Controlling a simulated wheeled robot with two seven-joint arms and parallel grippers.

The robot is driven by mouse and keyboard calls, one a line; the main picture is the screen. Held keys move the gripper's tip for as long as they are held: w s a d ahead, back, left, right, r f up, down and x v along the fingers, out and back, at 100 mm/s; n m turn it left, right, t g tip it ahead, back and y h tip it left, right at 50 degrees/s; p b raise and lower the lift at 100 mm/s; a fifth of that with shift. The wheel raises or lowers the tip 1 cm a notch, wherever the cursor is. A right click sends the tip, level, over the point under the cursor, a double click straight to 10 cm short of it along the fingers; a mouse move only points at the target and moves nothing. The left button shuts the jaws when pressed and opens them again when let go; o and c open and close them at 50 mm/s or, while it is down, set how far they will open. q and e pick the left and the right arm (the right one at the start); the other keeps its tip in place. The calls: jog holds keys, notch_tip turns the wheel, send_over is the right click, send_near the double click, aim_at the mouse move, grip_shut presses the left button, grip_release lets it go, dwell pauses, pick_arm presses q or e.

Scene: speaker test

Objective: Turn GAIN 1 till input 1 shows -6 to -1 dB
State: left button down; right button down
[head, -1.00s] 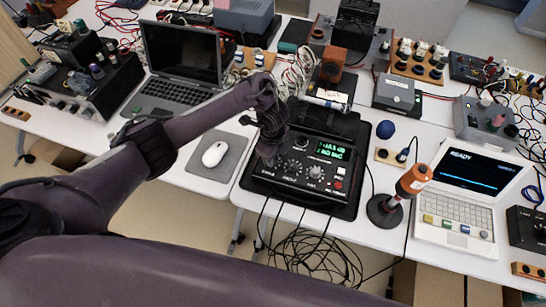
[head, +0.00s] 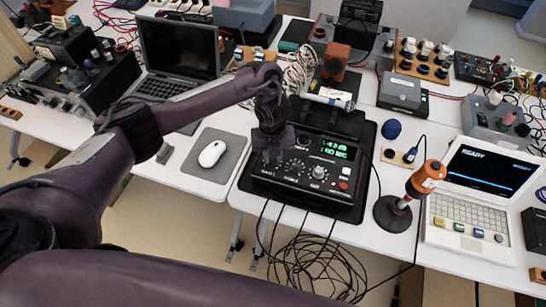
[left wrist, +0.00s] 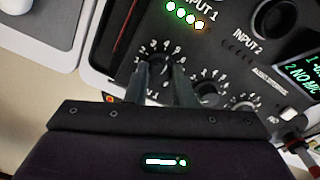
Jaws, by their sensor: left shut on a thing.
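The black audio interface (head: 262,178) lies on a dark mat at the table's front edge. My left gripper (head: 272,156) reaches down onto its left part. In the left wrist view the fingers (left wrist: 161,72) are shut on the GAIN 1 knob (left wrist: 158,64), mostly hidden between them. The INPUT 1 lamps (left wrist: 185,17) show several green and one orange lit; the INPUT 2 lamps (left wrist: 238,50) are dark. The green display (head: 339,148) shows a dB line for 1 and "2 NO MIC"; the first line's number is too small to read surely. My right gripper is out of view.
An orange-topped microphone (head: 427,177) stands on a round base to the right, beside a white laptop (head: 470,212). A mouse (head: 211,153) on a grey pad lies to the left. Cables (head: 310,265) hang below the front edge.

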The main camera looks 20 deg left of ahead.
pick_arm(q)
jog(key=shift+m+b, duration=0.3)
jog(key=shift+m, duration=0.8)
jog(key=c, duration=1.3)
grip_release()
jog(key=shift+o, duration=0.2)
jog(key=shift+r, duration=0.1)
notch_tip(320, 180, up, 6)
jog(key=shift+r+p, duration=0.15)
jog(key=shift+p, duration=1.05)
jog(key=shift+r, duration=0.7)
